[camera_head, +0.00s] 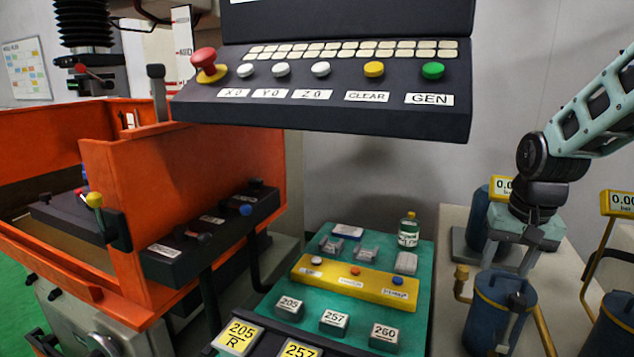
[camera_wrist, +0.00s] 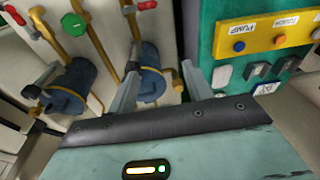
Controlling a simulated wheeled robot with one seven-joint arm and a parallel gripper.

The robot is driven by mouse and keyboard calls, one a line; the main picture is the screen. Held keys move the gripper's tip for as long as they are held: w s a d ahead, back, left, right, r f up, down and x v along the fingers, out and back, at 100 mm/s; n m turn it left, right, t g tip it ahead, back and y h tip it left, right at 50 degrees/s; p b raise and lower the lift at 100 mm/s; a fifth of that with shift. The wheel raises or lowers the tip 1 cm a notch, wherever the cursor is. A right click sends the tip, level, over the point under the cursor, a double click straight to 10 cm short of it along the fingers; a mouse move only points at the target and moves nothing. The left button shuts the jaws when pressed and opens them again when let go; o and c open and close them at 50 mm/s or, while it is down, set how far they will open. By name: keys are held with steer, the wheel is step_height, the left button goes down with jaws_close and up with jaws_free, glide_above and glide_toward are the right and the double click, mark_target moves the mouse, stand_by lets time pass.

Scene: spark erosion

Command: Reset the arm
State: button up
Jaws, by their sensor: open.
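My arm reaches in from the right edge in the camera_head view, bent at a dark joint. My gripper (camera_head: 512,255) hangs from it, pointing down over the pale bench with the blue filter canisters. In the camera_wrist view the two fingers of my gripper (camera_wrist: 160,80) stand apart with nothing between them. Beyond them are a blue canister (camera_wrist: 151,70) and the edge of the green board (camera_wrist: 207,45). The gripper appears apart from the canisters, though its distance from the near one (camera_head: 497,312) is hard to tell.
The control panel (camera_head: 330,115) overhangs the upper middle. The green board (camera_head: 422,290) carries a yellow button strip (camera_head: 345,283), labelled blocks and a bottle (camera_head: 408,230). An orange tank (camera_head: 150,190) stands left. Yellow-piped gauges (camera_head: 619,203) rise at right, close to the arm.

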steer(key=s+a+f+n, duration=0.2)
steer(key=s+f+n, duration=0.15)
steer(key=s, duration=0.85)
steer(key=s+a+r+n+g, duration=0.1)
steer(key=s+a+r+n, duration=0.1)
steer(key=s+a+n, duration=0.6)
steer(key=s+a, duration=0.6)
steer(key=a, duration=0.4)
steer(key=shift+a+g+y, duration=0.2)
steer(key=shift+g+y, duration=0.1)
steer(key=shift+g, duration=0.1)
steer(key=shift+r, duration=0.1)
